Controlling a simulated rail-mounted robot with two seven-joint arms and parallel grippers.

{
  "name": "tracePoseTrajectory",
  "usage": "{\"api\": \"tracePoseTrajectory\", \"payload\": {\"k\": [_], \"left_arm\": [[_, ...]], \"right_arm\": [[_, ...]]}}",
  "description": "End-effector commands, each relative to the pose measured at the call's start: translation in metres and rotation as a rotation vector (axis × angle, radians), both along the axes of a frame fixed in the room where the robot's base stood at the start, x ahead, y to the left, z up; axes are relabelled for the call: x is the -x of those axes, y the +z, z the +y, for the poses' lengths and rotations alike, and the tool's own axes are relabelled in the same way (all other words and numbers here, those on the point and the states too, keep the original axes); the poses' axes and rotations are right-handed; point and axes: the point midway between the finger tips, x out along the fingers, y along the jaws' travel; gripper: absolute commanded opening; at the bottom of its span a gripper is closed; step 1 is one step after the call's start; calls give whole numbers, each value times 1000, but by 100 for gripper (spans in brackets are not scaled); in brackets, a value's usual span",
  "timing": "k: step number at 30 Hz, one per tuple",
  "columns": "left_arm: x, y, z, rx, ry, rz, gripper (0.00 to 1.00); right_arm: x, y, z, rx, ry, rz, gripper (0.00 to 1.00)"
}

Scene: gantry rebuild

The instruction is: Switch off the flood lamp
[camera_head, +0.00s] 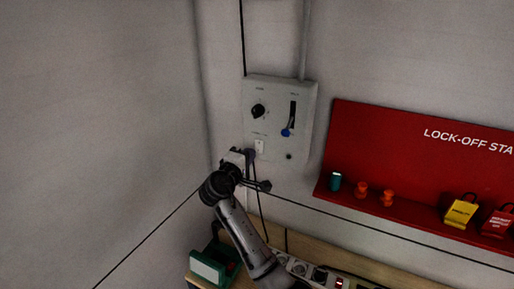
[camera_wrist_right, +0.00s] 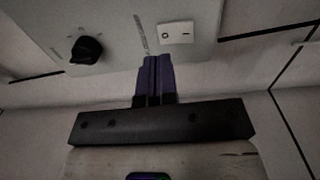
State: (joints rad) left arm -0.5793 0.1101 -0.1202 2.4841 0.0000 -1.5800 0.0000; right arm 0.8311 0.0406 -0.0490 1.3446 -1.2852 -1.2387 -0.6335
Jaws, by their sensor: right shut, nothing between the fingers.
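A grey control panel (camera_head: 273,101) is fixed to the wall. Its white rocker switch (camera_head: 259,146) sits low on the left. In the right wrist view the rocker switch (camera_wrist_right: 176,33) shows a circle and a bar mark; I cannot tell which side is pressed in. My right gripper (camera_head: 250,154) is at the panel's lower left, just below the switch. In the right wrist view its purple fingers (camera_wrist_right: 154,62) are shut and empty, with tips close beside the switch; contact cannot be told. The label by the switch is unreadable. My left gripper is not in view.
The panel also has a black knob (camera_head: 258,111) and a slot with a blue-tipped lever (camera_head: 286,132). A red lock-off board (camera_head: 350,150) hangs to the right. Below are a wooden bench (camera_head: 320,254) and a green item with a pale face (camera_head: 208,266), possibly a lamp.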

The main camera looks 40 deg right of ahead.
Motion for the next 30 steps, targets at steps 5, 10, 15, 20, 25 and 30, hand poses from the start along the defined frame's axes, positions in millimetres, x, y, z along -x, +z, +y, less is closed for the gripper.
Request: {"api": "tracePoseTrajectory", "payload": {"k": [5, 10, 15, 20, 25, 30], "left_arm": [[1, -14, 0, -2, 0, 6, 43], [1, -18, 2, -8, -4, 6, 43], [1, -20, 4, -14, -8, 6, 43], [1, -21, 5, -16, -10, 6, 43], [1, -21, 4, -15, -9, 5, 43], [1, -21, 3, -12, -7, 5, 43]], "right_arm": [[15, 0, 32, -2, 2, -2, 0], [25, 4, 55, -2, 2, -1, 0], [31, 7, 68, 1, 1, 0, 0], [34, 8, 73, 0, 0, 0, 0], [34, 8, 73, 0, 0, 1, 0], [34, 8, 73, 0, 0, 1, 0]]}}
